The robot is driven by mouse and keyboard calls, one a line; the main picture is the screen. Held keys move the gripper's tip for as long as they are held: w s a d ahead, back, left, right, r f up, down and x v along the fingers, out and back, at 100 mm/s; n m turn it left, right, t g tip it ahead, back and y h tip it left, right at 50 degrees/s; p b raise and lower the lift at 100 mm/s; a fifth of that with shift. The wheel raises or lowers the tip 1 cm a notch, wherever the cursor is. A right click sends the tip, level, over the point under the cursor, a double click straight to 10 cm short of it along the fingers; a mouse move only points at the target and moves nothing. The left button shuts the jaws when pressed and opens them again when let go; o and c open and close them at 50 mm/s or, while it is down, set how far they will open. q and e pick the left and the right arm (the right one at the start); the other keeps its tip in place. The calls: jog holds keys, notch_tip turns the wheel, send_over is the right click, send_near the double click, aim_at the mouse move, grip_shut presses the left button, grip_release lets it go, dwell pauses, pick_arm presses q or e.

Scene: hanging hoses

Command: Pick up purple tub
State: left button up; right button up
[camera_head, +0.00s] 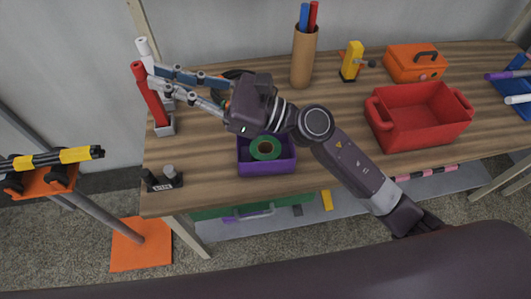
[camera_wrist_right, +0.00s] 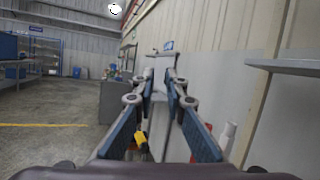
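The purple tub (camera_head: 267,169) stands upright on the wooden table near its front edge, in the head view. A green ring-shaped roll (camera_head: 265,148) lies in it. My right gripper (camera_head: 152,79) is beyond and to the left of the tub, its fingers pointing left, away from it. The wrist and hand hang over the tub's far side and partly cover it. The right wrist view also shows my right gripper (camera_wrist_right: 163,74), with a clear gap between its two fingers and nothing held. The tub is not in that view. My left gripper is in neither view.
Red and white cylinders in grey holders (camera_head: 164,127) stand by the right gripper's fingers. A brown cup with pens (camera_head: 303,62), a red bin (camera_head: 419,118) and an orange toolbox (camera_head: 414,66) stand further right. A small black block (camera_head: 162,181) sits at the front left corner.

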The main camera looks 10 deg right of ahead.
notch_tip(320, 180, down, 18)
jog(key=s+d+n+g+h, duration=0.2)
jog(key=n+g+h, duration=0.6)
jog(key=n, duration=0.7)
jog(key=w+d+f+n+h, duration=0.1)
jog(key=w+d+f+h, duration=0.1)
jog(key=d+h, duration=0.2)
jog(key=w+d+f+n+t+h, duration=0.1)
jog(key=d+h, duration=0.3)
jog(key=d, duration=0.7)
jog(key=w+d+f+n+h, duration=0.2)
jog(key=w+d+f+h, duration=0.1)
jog(key=d, duration=0.5)
jog(key=shift+w+f+n+h, duration=0.3)
jog(key=shift+f+h, duration=0.3)
jog(key=shift+h, duration=0.2)
jog(key=shift+f+p, duration=0.5)
jog(key=shift+f, duration=0.45)
notch_tip(320, 180, down, 5)
jog(key=shift+p, duration=1.2)
jog(key=shift+w+f, duration=0.15)
jog(key=shift+f, duration=0.1)
grip_shut()
jog(key=shift+r, duration=0.15)
